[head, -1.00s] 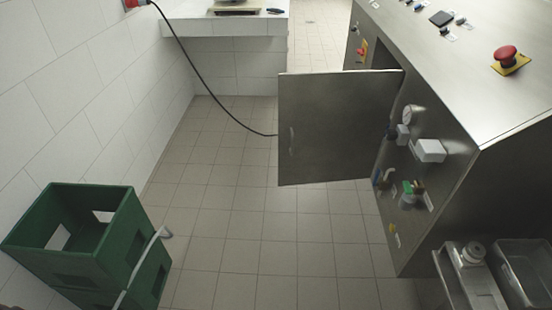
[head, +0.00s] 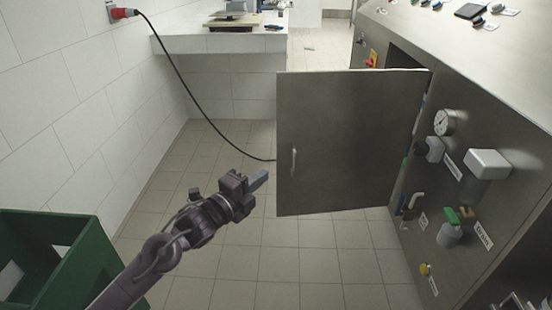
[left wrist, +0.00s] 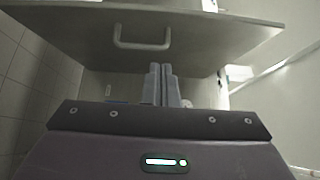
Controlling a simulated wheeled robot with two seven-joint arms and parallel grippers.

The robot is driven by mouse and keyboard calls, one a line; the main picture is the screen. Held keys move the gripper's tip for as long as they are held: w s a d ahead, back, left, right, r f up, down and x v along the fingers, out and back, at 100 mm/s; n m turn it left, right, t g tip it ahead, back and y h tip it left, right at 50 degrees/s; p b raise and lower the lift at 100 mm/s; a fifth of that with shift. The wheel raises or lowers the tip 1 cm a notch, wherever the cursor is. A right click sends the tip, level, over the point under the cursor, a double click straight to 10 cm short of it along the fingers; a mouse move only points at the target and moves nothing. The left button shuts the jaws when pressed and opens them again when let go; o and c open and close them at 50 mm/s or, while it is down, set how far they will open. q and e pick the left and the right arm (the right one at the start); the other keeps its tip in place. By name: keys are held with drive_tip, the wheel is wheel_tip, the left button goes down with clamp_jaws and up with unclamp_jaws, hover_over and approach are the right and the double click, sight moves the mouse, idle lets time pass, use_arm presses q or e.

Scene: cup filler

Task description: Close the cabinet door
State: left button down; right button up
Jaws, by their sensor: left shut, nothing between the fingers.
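The grey metal cabinet door (head: 350,145) stands wide open, out from the steel cabinet (head: 470,210) on the right. Its small handle (head: 294,161) is near the door's left edge. My left gripper (head: 259,181) is shut and empty, just left of the door's handle edge and apart from it in the head view. In the left wrist view the closed fingertips (left wrist: 162,70) show below the door (left wrist: 200,42) and its handle (left wrist: 142,37). Whether they touch the door cannot be told. My right gripper is not in view.
A black cable (head: 185,85) hangs from a red plug (head: 122,13) and runs behind the door. Gauges and valves (head: 450,220) stick out of the cabinet front. The tiled floor (head: 300,260) is clear.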

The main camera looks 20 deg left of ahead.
use_arm(q)
approach(285, 149)
drive_tip(key=w+d, duration=0.1)
drive_tip(key=d, duration=0.3)
drive_tip(key=w, duration=0.1)
drive_tip(key=w+a, duration=0.1)
drive_tip(key=w, duration=0.1)
drive_tip(key=shift+w+a+r+b, duration=0.2)
drive_tip(key=shift+w+b, duration=0.1)
drive_tip(key=shift+b, duration=0.1)
drive_tip(key=shift+w+a+f, duration=0.1)
drive_tip(key=shift+w+a, duration=0.1)
drive_tip(key=shift+w, duration=0.2)
drive_tip(key=shift+a, duration=0.1)
